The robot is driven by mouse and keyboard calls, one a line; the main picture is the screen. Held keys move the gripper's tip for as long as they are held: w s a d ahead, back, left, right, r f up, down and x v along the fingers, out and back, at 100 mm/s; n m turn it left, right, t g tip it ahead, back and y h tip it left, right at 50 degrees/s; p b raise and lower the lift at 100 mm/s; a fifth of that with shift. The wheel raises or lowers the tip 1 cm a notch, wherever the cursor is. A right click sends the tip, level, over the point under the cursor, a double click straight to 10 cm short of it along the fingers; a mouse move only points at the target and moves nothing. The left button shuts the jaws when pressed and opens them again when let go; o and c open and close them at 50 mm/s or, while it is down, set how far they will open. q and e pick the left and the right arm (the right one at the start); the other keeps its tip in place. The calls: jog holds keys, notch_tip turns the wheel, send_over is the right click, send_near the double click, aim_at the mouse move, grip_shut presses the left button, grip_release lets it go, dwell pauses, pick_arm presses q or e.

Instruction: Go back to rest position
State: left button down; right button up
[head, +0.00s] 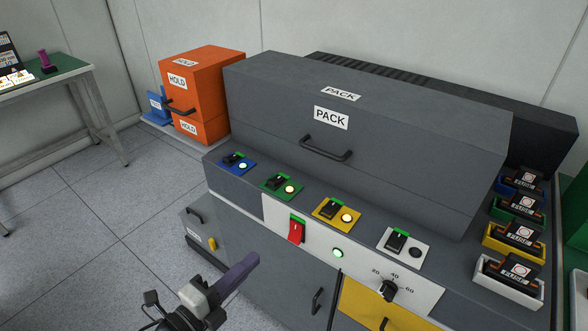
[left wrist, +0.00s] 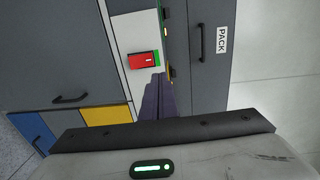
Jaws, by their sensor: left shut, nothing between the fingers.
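My left gripper (head: 240,272) shows at the bottom of the head view, with purple fingers pointing up and right. It is shut and empty, in front of the grey PACK machine (head: 420,155). In the left wrist view its closed purple fingers (left wrist: 154,97) appear below the red switch (left wrist: 142,60). I cannot tell from this whether they touch the panel, but in the head view they look apart from it. My right gripper is in neither view.
The red switch (head: 296,230) and a lit green lamp (head: 338,253) are on the white front panel. Blue, green, yellow and white switch plates line the ledge. An orange HOLD box (head: 205,90) stands at back left. A green-topped table (head: 60,72) is far left. Floor between is clear.

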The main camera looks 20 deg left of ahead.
pick_arm(q)
jog(key=s+d+f+n+g, duration=0.4)
jog(key=s+f+n, duration=0.2)
jog(key=f+n, duration=0.2)
jog(key=s+d+f+n+g+y, duration=0.1)
jog(key=s+d+f+n+g, duration=0.3)
jog(key=s+f+n, duration=0.2)
notch_tip(320, 180, down, 3)
jog(key=n, duration=0.4)
jog(key=shift+s+d+n, duration=0.25)
jog(key=shift+s+n, duration=0.1)
jog(key=shift+n, duration=0.05)
jog(key=shift+r, duration=0.1)
